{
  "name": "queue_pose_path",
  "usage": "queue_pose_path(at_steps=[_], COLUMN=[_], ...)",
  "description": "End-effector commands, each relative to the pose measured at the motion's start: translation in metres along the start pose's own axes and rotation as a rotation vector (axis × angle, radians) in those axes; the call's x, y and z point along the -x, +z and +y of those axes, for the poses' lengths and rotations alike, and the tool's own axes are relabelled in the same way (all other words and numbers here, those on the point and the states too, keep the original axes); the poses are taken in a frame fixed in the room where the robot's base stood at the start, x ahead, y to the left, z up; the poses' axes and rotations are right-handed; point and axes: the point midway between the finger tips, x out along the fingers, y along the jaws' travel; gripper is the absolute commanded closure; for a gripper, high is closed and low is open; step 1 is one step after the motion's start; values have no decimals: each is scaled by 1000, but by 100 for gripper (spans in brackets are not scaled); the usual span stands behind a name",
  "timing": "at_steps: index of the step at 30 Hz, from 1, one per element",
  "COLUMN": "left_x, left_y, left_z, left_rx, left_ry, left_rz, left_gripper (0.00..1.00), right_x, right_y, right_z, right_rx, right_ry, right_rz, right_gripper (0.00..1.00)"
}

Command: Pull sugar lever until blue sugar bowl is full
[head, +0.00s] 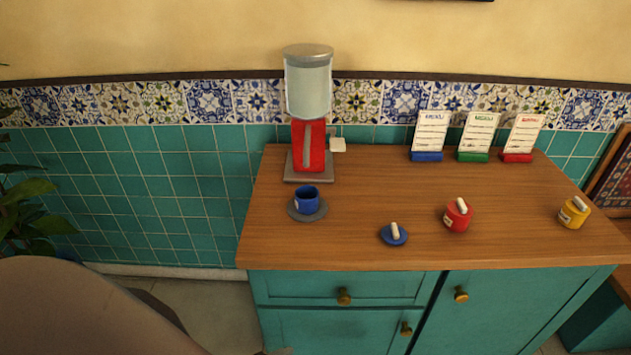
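The sugar dispenser (308,145) stands at the back left of the wooden counter, with a red body, a clear container and a grey lid. A small white tab (338,145), seemingly the lever, sticks out on its right side. The blue sugar bowl (307,199) stands upright and uncovered on a round grey plate (317,214) in front of the dispenser's base. Its inside looks dark; I cannot tell its fill level. A blue lid (394,236) with a white handle lies on the counter to its right. Neither of my grippers is in view.
A red jar (457,216) and a yellow jar (573,213) stand to the right on the counter (390,180). Blue, green and red card holders with cards (478,133) stand at the back. A plant (28,205) is at the left. The counter's middle is mostly clear.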

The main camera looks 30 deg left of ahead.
Motion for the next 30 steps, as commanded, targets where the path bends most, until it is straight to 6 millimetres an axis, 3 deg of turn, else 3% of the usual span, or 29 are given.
queue_pose_path(at_steps=[1, 5, 30], left_x=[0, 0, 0], left_y=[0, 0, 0], left_z=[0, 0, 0], left_rx=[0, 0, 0], left_ry=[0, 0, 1], left_rz=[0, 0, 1], left_gripper=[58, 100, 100], right_x=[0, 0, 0], right_y=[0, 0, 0], right_z=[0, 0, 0], right_rx=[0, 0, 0], right_ry=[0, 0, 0], right_rz=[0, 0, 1], right_gripper=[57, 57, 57])
